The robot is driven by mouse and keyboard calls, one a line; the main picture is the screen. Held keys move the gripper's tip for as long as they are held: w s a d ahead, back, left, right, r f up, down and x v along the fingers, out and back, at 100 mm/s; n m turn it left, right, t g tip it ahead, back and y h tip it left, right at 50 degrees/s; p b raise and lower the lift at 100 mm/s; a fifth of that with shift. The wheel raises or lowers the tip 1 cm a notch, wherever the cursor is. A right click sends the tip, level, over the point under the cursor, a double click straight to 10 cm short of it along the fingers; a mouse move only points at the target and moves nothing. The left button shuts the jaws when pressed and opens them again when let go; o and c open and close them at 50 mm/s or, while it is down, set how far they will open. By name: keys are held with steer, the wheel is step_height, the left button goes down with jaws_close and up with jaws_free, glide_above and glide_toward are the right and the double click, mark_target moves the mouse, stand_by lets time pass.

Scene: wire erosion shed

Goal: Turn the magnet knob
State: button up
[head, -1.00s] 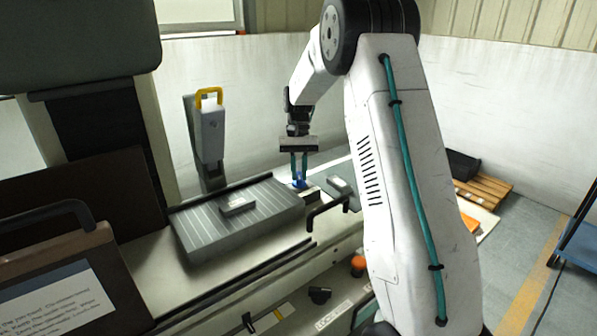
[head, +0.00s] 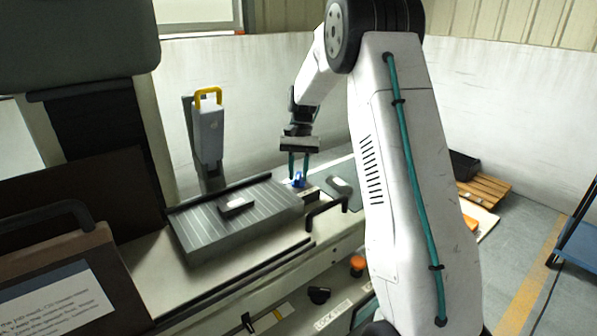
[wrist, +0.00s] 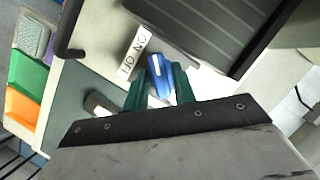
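The magnet knob (wrist: 160,77) is blue with a white mark and sits beside the magnetic chuck. A white label reading ON and OFF (wrist: 134,53) lies to its left in the wrist view. In the head view the knob (head: 298,180) shows small at the far right end of the ribbed grey chuck (head: 208,230). My gripper (head: 298,169) points down above it. Its two teal fingers are apart, one on each side of the knob, as the wrist view (wrist: 160,92) also shows. Finger contact cannot be made out.
A small dark block (head: 236,205) lies on the chuck. A dark bar handle (head: 326,210) stands right of the chuck, near my gripper. A grey unit with a yellow handle (head: 208,98) stands behind. Orange and green bins (wrist: 27,75) show left in the wrist view.

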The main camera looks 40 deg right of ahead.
steer(key=shift+o, duration=0.6)
steer(key=shift+r, duration=0.1)
steer(key=v, duration=0.7)
steer(key=shift+r, duration=0.3)
steer(key=shift+w, duration=0.15)
